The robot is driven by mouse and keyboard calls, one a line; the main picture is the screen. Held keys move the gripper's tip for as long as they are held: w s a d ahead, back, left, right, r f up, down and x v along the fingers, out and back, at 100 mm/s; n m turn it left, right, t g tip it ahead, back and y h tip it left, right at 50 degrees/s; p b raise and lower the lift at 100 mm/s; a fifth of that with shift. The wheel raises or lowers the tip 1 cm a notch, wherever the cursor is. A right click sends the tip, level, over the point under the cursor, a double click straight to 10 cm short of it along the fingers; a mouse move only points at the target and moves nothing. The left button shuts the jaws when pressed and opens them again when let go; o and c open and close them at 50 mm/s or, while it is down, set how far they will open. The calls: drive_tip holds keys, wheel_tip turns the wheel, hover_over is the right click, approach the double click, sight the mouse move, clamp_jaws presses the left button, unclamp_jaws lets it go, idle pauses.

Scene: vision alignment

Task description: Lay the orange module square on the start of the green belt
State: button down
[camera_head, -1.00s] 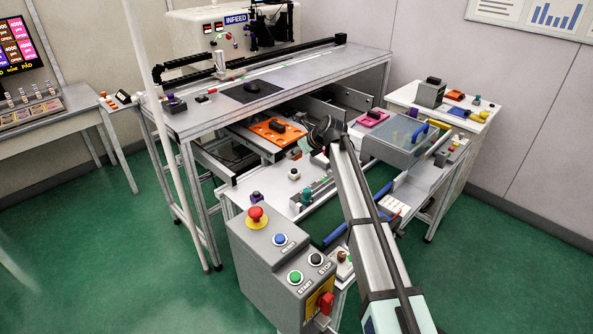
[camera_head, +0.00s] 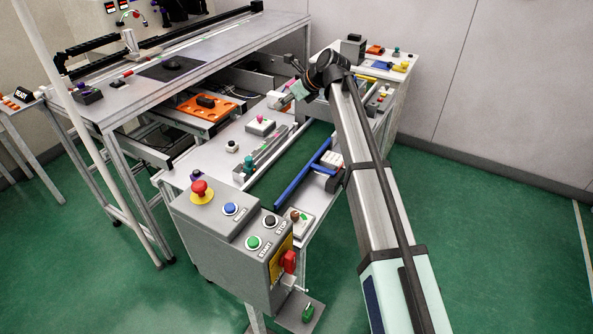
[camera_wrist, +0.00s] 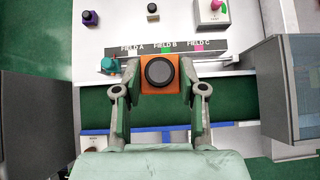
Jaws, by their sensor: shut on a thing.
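The orange module (camera_wrist: 143,81) is an orange block with a black round knob on top. In the wrist view it sits between the fingers of my gripper (camera_wrist: 160,76), which is shut on it. The green belt (camera_wrist: 235,106) runs left to right below it. The module's far edge overlaps the strip marked FIELD A, B and C; its height above the belt cannot be told. In the head view my gripper (camera_head: 298,90) is partly hidden by the wrist, and the belt (camera_head: 288,172) shows left of my arm. The held module is not clear there.
A separate orange plate with a black block (camera_head: 192,108) lies under the infeed table (camera_head: 240,50). Grey walls (camera_wrist: 32,112) and (camera_wrist: 300,85) flank the belt in the wrist view. A blue rail (camera_head: 300,178) borders the belt. A control box (camera_head: 235,235) stands in front.

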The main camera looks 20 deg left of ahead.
drive_tip(key=f, duration=0.6)
drive_tip(key=f+p, duration=0.1)
drive_tip(key=f, duration=0.6)
drive_tip(key=f+p, duration=0.1)
drive_tip(key=f, duration=0.6)
drive_tip(key=shift+s+d+f, duration=0.1)
drive_tip(key=shift+s+d, duration=0.15)
drive_tip(key=shift+f, duration=0.15)
drive_tip(key=c, duration=0.7)
unclamp_jaws()
drive_tip(key=shift+o, duration=0.2)
drive_tip(key=shift+r, duration=0.2)
drive_tip(key=b+v, duration=0.1)
drive_tip(key=v, duration=1.1)
drive_tip(key=shift+w, duration=0.1)
